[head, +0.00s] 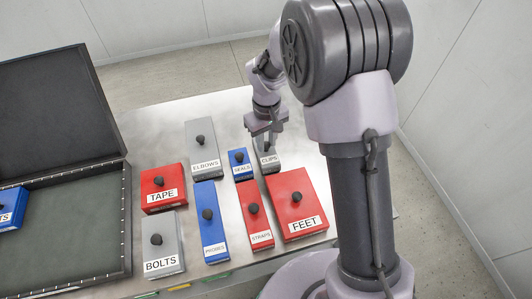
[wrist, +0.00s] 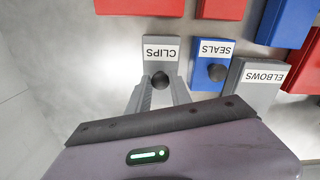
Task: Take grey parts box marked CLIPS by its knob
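The grey CLIPS box (head: 268,164) stands on the metal table, partly hidden by my gripper in the head view. In the wrist view the CLIPS box (wrist: 161,57) shows its label upside down and its dark round knob (wrist: 160,79). My gripper (head: 266,146) is over the box, pointing down. In the wrist view the two fingers of my gripper (wrist: 160,88) are apart, with the knob between or just beyond their tips. I see no clear contact with the knob, and the box appears to rest on the table.
The blue SEALS box (head: 239,158) stands close beside CLIPS, with grey ELBOWS (head: 201,143) beyond it. Red STRAPS (head: 254,212) and red FEET (head: 296,188) stand nearby in front. An open dark case (head: 90,215) lies at left. Bare table lies behind CLIPS.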

